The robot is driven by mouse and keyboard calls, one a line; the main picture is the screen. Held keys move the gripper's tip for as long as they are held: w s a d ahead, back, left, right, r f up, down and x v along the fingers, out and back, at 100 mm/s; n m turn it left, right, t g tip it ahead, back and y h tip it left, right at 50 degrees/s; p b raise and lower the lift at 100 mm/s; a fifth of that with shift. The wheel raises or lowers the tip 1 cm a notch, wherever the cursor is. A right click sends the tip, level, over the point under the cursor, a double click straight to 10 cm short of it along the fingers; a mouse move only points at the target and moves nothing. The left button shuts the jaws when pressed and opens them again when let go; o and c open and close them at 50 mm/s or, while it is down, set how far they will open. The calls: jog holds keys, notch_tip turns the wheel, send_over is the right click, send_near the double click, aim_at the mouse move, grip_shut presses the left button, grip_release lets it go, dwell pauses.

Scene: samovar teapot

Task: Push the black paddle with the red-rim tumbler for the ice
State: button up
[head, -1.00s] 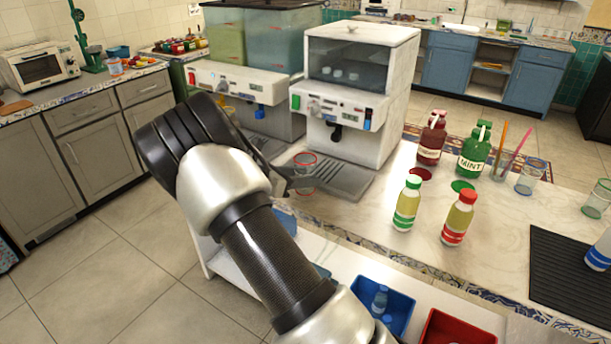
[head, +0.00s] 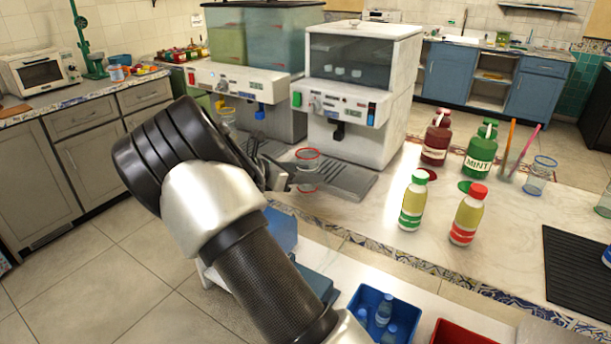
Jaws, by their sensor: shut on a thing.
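The clear red-rim tumbler (head: 308,156) is upright at the front left of the ice machine's drip tray, below the dispensing front. My gripper (head: 300,178) is shut on it from the left; my wrist hides part of the grip. The white ice machine (head: 360,90) has a few ice cubes behind its dark window. Its black paddle (head: 339,131) hangs under the front panel, above and to the right of the tumbler, which looks apart from it. Whether the tumbler's base touches the tray (head: 345,182) is unclear.
A drink dispenser (head: 250,75) stands left of the ice machine. A blue lever (head: 371,115) sits right of the paddle. Syrup bottles (head: 437,138), a green-capped bottle (head: 414,200) and a red-capped bottle (head: 467,214) stand to the right. Blue (head: 350,300) and red bins are below.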

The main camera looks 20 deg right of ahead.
jog(key=w+d, duration=0.4)
jog(key=d, duration=0.1)
jog(key=w+d+b, duration=0.1)
jog(key=w+d, duration=0.1)
jog(key=d, duration=0.1)
jog(key=shift+r, duration=0.2)
jog(key=shift+w+d+f+p, duration=0.2)
jog(key=shift+w+d+p, duration=0.6)
jog(key=shift+d, duration=0.2)
jog(key=shift+w+d, duration=0.3)
jog(key=shift+w+d+p, duration=0.4)
jog(key=shift+d+p, duration=0.05)
jog(key=shift+d, duration=0.05)
jog(key=shift+a, duration=0.1)
jog(key=shift+s+a, duration=0.8)
jog(key=shift+a, duration=0.15)
jog(key=shift+s+a, duration=0.75)
jog(key=shift+a, duration=0.2)
jog(key=shift+s+a+p, duration=0.4)
jog(key=shift+s+a, duration=0.65)
jog(key=shift+a, duration=0.25)
jog(key=shift+s+a+p, duration=0.4)
jog(key=shift+s+a, duration=0.6)
jog(key=shift+a, duration=0.35)
jog(key=shift+s+a+p, duration=0.4)
jog(key=shift+s+a, duration=0.65)
jog(key=shift+a, duration=0.25)
jog(key=shift+s+d+p, duration=0.1)
jog(key=shift+d+p, duration=0.05)
jog(key=shift+p, duration=0.45)
